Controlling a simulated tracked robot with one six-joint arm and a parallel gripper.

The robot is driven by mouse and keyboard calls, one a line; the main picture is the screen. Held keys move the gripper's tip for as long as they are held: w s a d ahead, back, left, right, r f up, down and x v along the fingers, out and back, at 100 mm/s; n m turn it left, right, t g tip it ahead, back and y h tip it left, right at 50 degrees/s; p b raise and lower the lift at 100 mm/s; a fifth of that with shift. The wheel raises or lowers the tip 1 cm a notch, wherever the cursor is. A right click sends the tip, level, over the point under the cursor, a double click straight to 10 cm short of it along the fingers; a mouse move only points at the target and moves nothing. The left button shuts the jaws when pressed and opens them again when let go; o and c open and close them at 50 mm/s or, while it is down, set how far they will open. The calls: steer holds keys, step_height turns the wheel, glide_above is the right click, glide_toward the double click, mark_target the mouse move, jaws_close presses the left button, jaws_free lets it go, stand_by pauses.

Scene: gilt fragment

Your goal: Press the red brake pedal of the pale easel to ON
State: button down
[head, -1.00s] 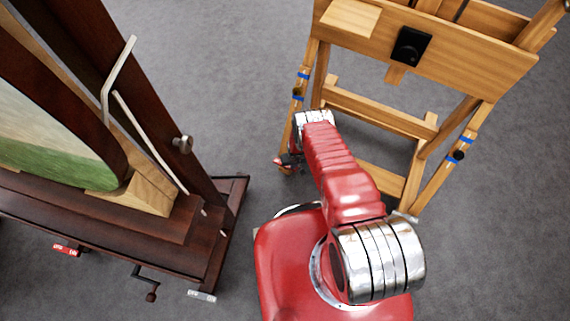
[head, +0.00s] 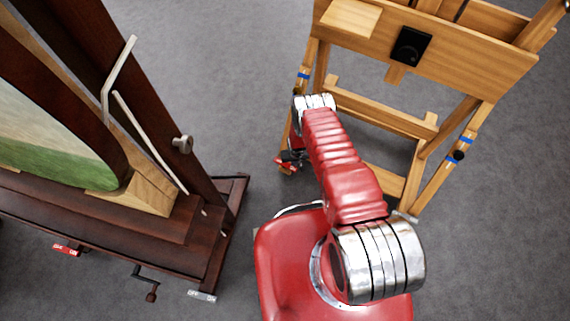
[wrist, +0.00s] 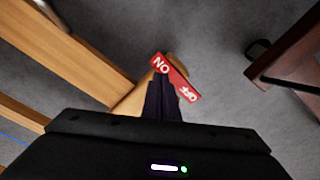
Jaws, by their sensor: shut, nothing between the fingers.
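The pale easel (head: 440,60) stands at the upper right of the head view. Its red brake pedal (head: 284,166) shows small at the foot of its left leg, partly hidden by my gripper. In the wrist view the pedal (wrist: 176,77) is a red rocker plate with white lettering, ON at its upper left end and OFF at its lower right end. My gripper (wrist: 163,84) is shut and empty, its dark fingertips over the pedal's lower edge, between the ON end and the middle. I cannot tell whether they touch it.
A dark wooden easel (head: 185,235) with a painting stands at the left. It has a red pedal (head: 66,250), a white pedal (head: 202,296) and a crank (head: 148,284). Grey floor lies open between the easels.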

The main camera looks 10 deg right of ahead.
steer(key=shift+r, duration=1.6)
